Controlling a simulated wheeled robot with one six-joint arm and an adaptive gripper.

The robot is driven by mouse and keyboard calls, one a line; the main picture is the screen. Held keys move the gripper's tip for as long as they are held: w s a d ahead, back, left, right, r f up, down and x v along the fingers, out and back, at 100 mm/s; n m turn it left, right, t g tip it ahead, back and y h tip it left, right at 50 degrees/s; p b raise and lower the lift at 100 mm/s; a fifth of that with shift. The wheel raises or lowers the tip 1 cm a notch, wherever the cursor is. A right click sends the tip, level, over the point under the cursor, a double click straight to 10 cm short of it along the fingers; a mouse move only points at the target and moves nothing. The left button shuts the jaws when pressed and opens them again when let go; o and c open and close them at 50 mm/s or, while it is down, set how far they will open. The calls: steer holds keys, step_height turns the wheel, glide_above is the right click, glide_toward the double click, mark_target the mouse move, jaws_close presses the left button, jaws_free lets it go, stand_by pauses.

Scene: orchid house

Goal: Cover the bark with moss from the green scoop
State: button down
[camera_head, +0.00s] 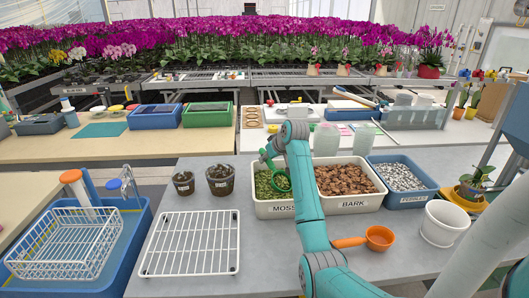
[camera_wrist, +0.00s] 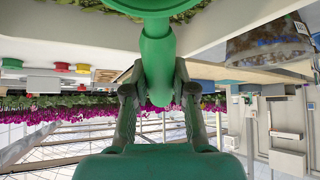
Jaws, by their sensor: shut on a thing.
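My gripper (camera_wrist: 157,76) is shut on the handle of the green scoop (camera_wrist: 157,45). In the head view the scoop (camera_head: 281,182) is over the moss (camera_head: 264,188) in the left part of a white bin; whether it touches the moss or holds any is unclear. Brown bark (camera_head: 345,180) fills the bin's right part, labelled BARK. Two dark pots stand left of the bin, a small one (camera_head: 184,188) and a larger one (camera_head: 221,188); both have dark brown contents. A pot also shows at the upper right of the wrist view (camera_wrist: 268,45).
A blue pebble tub (camera_head: 413,197) stands right of the bin. An orange scoop (camera_head: 379,238) and an empty white pot (camera_head: 445,222) are in front. A white wire rack (camera_head: 190,243) lies front left, beside a blue tray with a wire basket (camera_head: 62,245). Grey table between rack and arm is clear.

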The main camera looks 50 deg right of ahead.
mark_target(272, 162)
steer(key=s, duration=0.1)
steer(key=s+a, duration=0.1)
steer(key=s, duration=0.1)
steer(key=shift+f+g, duration=0.15)
steer(key=shift+g, duration=0.25)
steer(key=r, duration=0.1)
steer(key=w+r+g, duration=0.1)
steer(key=w+r+g+y, duration=0.1)
steer(key=shift+d+r, duration=0.2)
steer(key=shift+d, duration=0.15)
steer(key=shift+w+d+r+g+y, duration=0.15)
steer(key=shift+w+d+r+g, duration=0.1)
steer(key=shift+w+r+g, duration=0.3)
steer(key=shift+w+d+r+g+y, duration=0.1)
steer(key=shift+w+d+r+g, duration=0.2)
steer(key=shift+w, duration=0.5)
steer(key=shift+w+d+r+g+y, duration=0.15)
steer(key=shift+w+r+g, duration=0.2)
steer(key=shift+w+r, duration=0.25)
steer(key=shift+w+f, duration=0.1)
